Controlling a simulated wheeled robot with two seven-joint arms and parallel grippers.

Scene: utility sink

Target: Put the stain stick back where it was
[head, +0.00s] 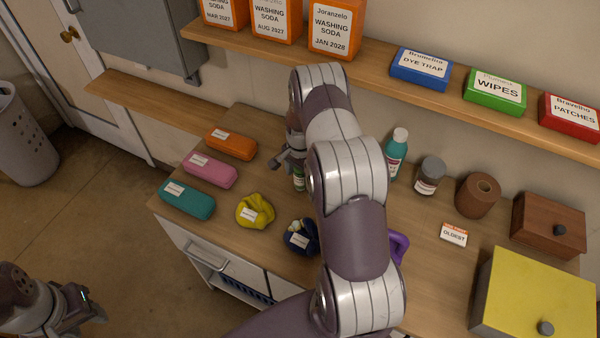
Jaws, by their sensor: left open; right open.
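No object in view can be read as the stain stick. A small green item with a white label (299,180) stands on the wooden counter (262,115), mostly hidden by my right arm; I cannot tell what it is. My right gripper (287,163) is just above and beside this item, partly hidden behind my own arm. It is open, and I see nothing held in it. My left gripper (82,308) is open and empty, low at the bottom left, over the floor and away from the counter.
Orange (231,144), pink (210,170) and teal (187,198) pouches lie at the counter's left. Yellow (254,210) and navy (300,238) bundles lie nearer. A teal bottle (396,153), dark jar (429,175) and brown roll (478,195) stand right. Boxes line the shelf (385,78) above.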

